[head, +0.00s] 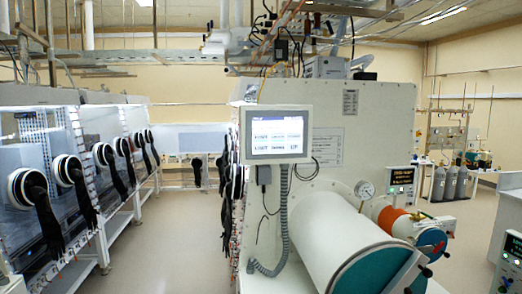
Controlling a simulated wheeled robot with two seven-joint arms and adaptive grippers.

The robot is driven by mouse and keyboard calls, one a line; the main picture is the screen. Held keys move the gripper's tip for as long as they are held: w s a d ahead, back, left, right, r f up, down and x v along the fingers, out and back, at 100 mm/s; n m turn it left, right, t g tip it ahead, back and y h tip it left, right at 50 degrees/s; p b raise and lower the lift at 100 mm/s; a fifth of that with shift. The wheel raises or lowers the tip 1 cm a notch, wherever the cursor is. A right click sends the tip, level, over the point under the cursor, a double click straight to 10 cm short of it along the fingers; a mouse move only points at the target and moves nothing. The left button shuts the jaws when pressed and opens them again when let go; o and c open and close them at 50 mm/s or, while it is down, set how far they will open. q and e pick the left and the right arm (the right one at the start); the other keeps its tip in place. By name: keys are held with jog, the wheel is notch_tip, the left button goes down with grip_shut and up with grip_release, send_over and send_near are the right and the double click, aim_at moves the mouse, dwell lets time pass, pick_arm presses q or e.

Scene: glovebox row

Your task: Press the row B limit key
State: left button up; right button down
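A touch panel (277,133) in a pale grey frame is mounted on the front corner of the large white chamber. Its lit screen shows two rows of small keys. The left key of the upper row (261,135) and the left key of the lower row (261,151) seem to carry the word LIMIT. The lettering is too small to tell which one belongs to row B. Neither of my grippers is in view, and nothing covers the panel.
A large white cylinder (335,240) juts forward below the panel, with a smaller orange-banded one (398,220) beside it. A grey corrugated hose (283,215) hangs under the panel. Gloveboxes with black gloves (45,215) line the left. Floor (170,245) between is clear.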

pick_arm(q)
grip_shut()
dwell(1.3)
